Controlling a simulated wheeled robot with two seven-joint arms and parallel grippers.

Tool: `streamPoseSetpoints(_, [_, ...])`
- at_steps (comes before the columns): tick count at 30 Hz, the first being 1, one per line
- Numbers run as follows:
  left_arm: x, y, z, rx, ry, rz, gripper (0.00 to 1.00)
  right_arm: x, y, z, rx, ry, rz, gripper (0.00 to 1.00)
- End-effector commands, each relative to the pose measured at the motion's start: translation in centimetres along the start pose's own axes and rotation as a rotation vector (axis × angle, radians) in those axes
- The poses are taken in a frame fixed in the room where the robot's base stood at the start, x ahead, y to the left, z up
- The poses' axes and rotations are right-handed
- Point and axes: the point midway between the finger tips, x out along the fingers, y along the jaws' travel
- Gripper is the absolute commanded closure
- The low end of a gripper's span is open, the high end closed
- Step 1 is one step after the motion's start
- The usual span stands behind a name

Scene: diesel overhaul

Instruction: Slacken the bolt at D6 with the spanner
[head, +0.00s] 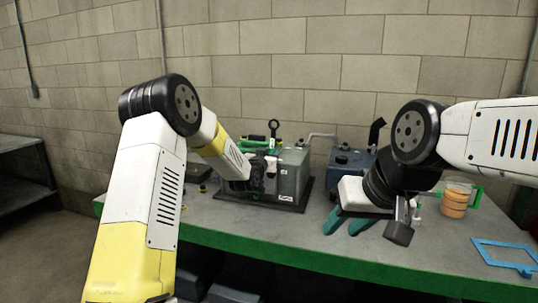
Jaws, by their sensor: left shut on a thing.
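My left gripper (264,170) is at the front of a grey-green engine block (292,172) on the bench. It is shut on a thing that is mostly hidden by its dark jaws. A dark ring-ended tool, seemingly the spanner (273,126), stands upright just above these jaws. The bolt at D6 cannot be made out; the gripper and arm cover that part of the block. My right gripper (401,228) hangs over the bench, right of the block and apart from it. Its fingers are too dark and overlapped to tell their opening.
The bench (440,255) has a green front edge. A dark blue unit (350,160) stands behind my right arm. Teal gloves (347,222) lie below it. A jar of orange liquid (455,200) and a blue frame (505,252) are at the right.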

Motion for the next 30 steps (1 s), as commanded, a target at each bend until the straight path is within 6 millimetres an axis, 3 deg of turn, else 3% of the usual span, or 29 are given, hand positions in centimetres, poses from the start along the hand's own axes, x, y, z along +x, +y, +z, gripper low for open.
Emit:
streamPoseSetpoints(8, [0.1, -0.1, -0.1, -0.005, 0.003, -0.001, 1.0, 0.0, 0.0, 0.0, 0.0, 0.0, 0.0, 0.64])
streamPoseSetpoints(15, [0.0, -2.3, 0.1, -0.207, 0.002, -0.002, 1.0, 0.0, 0.0, 0.0, 0.0, 0.0, 0.0, 0.64])
streamPoseSetpoints(24, [0.0, -2.4, 0.2, -0.235, 0.002, -0.001, 1.0, 0.0, 0.0, 0.0, 0.0, 0.0, 0.0, 0.64])
streamPoseSetpoints(30, [0.0, -4.3, 0.9, -0.417, 0.002, -0.003, 1.0, 0.0, 0.0, 0.0, 0.0, 0.0, 0.0, 0.64])
